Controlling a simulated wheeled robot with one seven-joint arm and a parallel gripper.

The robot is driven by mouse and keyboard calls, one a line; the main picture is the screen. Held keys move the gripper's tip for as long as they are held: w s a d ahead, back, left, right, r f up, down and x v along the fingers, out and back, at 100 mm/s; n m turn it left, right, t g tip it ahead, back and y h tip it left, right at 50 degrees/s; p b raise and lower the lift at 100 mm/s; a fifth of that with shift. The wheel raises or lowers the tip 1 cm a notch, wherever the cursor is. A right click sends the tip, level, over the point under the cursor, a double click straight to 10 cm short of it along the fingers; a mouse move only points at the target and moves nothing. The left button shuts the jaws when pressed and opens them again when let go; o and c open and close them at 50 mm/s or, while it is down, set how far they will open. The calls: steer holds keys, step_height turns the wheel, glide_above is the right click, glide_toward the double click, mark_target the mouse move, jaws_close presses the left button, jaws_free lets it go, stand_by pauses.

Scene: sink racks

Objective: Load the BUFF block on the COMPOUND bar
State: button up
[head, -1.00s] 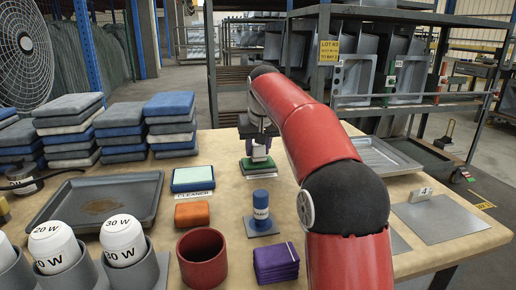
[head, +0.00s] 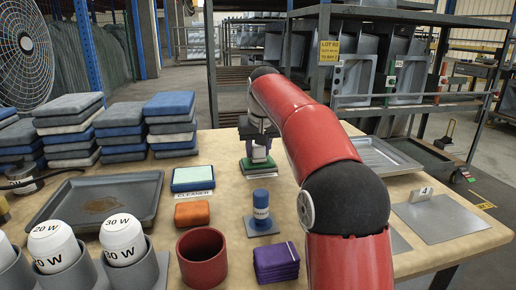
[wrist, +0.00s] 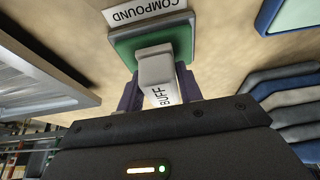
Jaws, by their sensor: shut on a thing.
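My gripper (head: 259,150) is shut on the BUFF block (wrist: 157,70), a pale block with BUFF printed on its side. Its dark purple fingers flank the block in the wrist view. In the head view the green bar (head: 258,165) sits directly under my gripper, and the block is mostly hidden between the fingers.
Left of the bar lies a pale green pad (head: 192,178) labelled CLEANER. A metal tray (head: 385,158) lies to the right.

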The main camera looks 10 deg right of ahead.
steer(key=shift+f, duration=0.4)
stand_by(1.5)
step_height(320, 180, up, 7)
steer(key=p, duration=0.7)
steer(key=shift+r, duration=0.1)
stand_by(0.6)
